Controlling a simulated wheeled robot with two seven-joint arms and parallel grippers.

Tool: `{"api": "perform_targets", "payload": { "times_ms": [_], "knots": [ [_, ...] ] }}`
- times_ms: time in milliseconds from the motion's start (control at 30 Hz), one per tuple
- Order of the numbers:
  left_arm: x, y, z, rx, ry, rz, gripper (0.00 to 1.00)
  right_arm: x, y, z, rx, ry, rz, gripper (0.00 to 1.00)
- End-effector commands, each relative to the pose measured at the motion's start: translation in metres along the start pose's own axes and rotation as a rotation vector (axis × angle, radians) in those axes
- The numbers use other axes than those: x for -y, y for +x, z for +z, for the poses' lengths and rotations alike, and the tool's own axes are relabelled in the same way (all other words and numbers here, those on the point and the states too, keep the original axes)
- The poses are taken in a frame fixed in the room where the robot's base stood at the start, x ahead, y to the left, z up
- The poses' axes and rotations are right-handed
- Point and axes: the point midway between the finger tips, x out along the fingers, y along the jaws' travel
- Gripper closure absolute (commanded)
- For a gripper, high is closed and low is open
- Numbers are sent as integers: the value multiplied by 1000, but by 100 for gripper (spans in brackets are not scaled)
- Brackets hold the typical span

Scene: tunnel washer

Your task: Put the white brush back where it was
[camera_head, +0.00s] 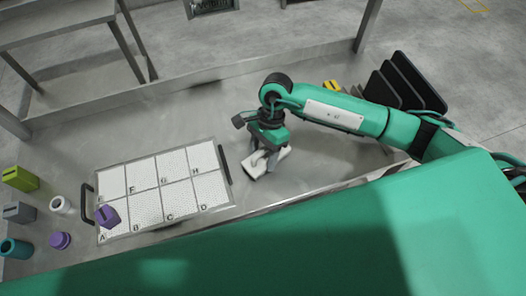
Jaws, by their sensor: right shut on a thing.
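The white brush (256,166) is partly hidden under my right gripper (267,158). My right gripper is shut on it, low over the metal table, just right of the tray. The tray (229,172) has black handles at its ends and white perforated cells marked with letters, among them A, B, C, D, F, G and H. A purple block (107,216) sits at its left end, at cell A. My left gripper is not in view.
At the left stand a green block (20,179), a grey block (19,213), a white ring-like piece (62,205), a teal cylinder (15,248) and a purple round piece (60,240). Black upright plates (405,82) and a yellow piece (332,86) are at the back right. The table (200,110) behind the tray is clear.

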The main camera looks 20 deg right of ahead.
Motion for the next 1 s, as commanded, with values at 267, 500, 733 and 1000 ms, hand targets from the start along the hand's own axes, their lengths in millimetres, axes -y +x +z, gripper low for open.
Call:
{"api": "perform_targets", "payload": {
  "times_ms": [267, 500, 733, 1000],
  "knots": [
    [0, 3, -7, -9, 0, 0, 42, 1, 3, -1, 0, 0, 0, 41],
    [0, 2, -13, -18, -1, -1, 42, 0, 2, -1, 0, 1, 0, 21],
    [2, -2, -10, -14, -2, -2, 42, 0, -1, 0, 0, 1, 0, 21],
    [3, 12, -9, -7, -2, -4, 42, 2, -45, -2, -3, -1, -7, 21]
  ]
}}
